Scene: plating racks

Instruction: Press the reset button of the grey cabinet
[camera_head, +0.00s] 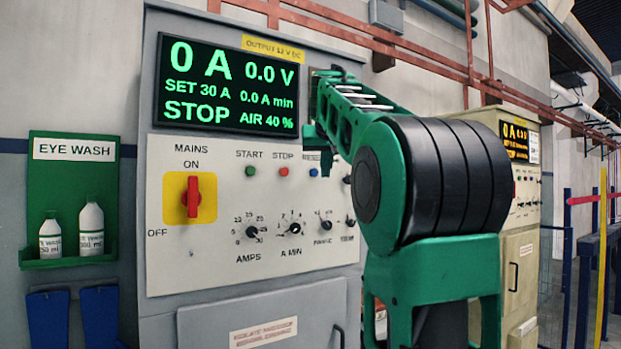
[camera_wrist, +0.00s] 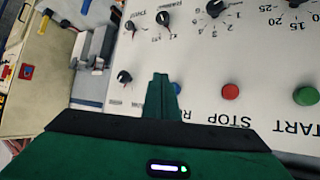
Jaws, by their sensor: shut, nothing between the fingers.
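The grey cabinet (camera_head: 157,318) stands in front of me with a white control panel (camera_head: 200,270). Its green START button (camera_head: 250,171) and red STOP button (camera_head: 283,171) are in a row, with the blue reset button (camera_head: 313,172) to their right, below a partly covered label. My green gripper (camera_head: 325,165) is shut and empty in front of the panel, beside the reset button. In the wrist view the panel appears upside down, and the shut fingertips (camera_wrist: 161,82) largely hide the reset button, of which a blue edge (camera_wrist: 177,87) shows. I cannot tell whether they touch.
The cabinet's display (camera_head: 226,86) reads 0 A and STOP. A red MAINS switch (camera_head: 192,197) on yellow and several black knobs (camera_head: 295,228) share the panel. A green eye wash shelf (camera_head: 70,200) hangs at left; a beige cabinet (camera_head: 515,250) stands at right.

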